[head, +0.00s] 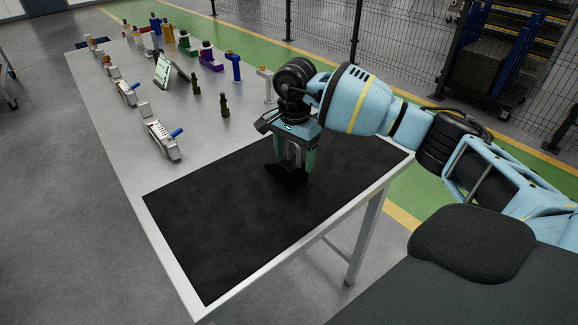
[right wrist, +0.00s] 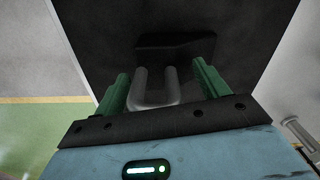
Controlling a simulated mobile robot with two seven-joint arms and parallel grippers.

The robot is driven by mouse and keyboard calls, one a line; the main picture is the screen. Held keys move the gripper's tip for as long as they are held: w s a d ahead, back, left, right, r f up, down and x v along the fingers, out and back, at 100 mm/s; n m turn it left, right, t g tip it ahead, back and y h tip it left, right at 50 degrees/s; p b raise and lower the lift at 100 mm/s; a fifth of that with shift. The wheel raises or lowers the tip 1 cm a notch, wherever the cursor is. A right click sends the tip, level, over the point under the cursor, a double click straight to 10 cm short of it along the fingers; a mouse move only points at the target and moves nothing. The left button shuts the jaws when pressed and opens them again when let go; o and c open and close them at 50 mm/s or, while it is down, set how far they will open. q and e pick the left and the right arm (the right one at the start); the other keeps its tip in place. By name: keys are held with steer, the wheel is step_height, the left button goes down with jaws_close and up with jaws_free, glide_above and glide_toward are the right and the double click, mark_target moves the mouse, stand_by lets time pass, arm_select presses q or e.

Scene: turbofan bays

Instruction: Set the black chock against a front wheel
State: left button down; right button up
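The black chock (head: 286,175) sits on the black mat (head: 215,225) near its far side and is hard to tell from the mat. In the right wrist view the chock (right wrist: 177,46) is a dark block with a grey U-shaped handle (right wrist: 155,98). My right gripper (head: 294,160) points down over the chock. Its green fingers (right wrist: 161,70) are spread on either side of the handle, with a gap showing at each side. My left gripper is not in view.
The mat covers the near end of a long grey table (head: 110,90). Farther along stand several tools, small bottles (head: 224,105), a tilted tablet (head: 163,70) and a blue-handled device (head: 163,140). A mesh fence (head: 400,40) and a dark cart (head: 485,65) stand beyond. The near mat is clear.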

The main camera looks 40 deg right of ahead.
steer(key=c, duration=0.7)
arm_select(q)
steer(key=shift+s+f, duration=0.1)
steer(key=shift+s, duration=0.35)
arm_select(e)
jaws_close()
steer(key=shift+r, duration=0.3)
steer(key=r, duration=0.3)
steer(key=shift+s+a, duration=0.15)
steer(key=shift+s, duration=0.25)
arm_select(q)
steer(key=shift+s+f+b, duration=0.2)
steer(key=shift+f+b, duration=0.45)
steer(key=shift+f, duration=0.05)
arm_select(e)
steer(key=s+a, duration=0.1)
steer(key=s, duration=0.6)
steer(key=s+a+r, duration=0.1)
steer(key=s+a, duration=0.1)
steer(key=s, duration=0.5)
steer(key=shift+s+a+r, duration=0.2)
steer(key=shift+s+a, duration=0.05)
steer(key=shift+s, duration=0.15)
